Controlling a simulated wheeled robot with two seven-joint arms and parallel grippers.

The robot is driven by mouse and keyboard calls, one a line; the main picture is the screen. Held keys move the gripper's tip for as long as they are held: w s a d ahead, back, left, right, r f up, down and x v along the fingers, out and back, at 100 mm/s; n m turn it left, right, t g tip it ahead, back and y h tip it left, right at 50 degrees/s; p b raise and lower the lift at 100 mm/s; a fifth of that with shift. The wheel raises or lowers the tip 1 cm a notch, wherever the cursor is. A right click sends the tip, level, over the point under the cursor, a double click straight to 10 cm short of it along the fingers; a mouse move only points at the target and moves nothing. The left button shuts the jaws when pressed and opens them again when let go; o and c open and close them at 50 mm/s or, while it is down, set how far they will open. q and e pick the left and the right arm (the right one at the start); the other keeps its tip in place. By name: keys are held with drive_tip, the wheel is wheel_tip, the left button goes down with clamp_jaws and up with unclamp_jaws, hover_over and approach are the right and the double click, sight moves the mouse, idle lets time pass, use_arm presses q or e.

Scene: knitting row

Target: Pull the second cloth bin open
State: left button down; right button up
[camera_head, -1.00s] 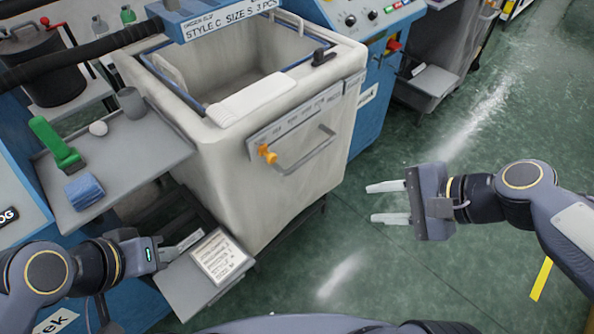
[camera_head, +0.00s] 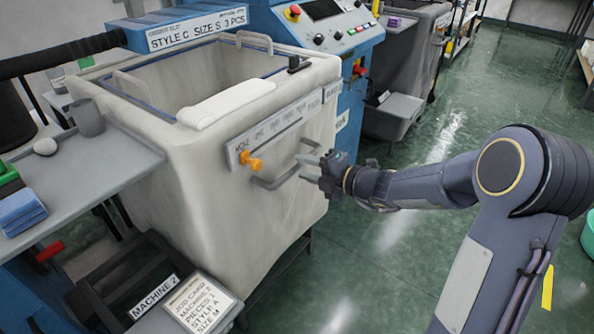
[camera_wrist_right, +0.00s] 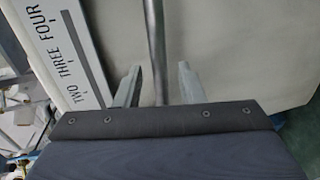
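The near cream cloth bin (camera_head: 180,190) stands under a sign reading STYLE C SIZE S 3 PCS, with a MACHINE 2 label (camera_head: 153,297) close by. Its front carries a grey metal bar handle (camera_head: 270,186) and an orange knob (camera_head: 250,161). My right gripper (camera_head: 304,168) is at the handle, its fingers pointing at the bin front. In the right wrist view the handle bar (camera_wrist_right: 155,40) lies between the two open fingers (camera_wrist_right: 158,80), with gaps at both sides. My left gripper is out of view.
A grey shelf (camera_head: 110,165) with a cup (camera_head: 88,117) and a blue cloth stack (camera_head: 20,212) stands left of the bin. A job card (camera_head: 200,303) lies at the lower left. Another bin (camera_head: 405,60) stands farther back. Green floor is clear in front of the bin.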

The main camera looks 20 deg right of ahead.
drive_tip(key=shift+x, duration=1.4)
clamp_jaws()
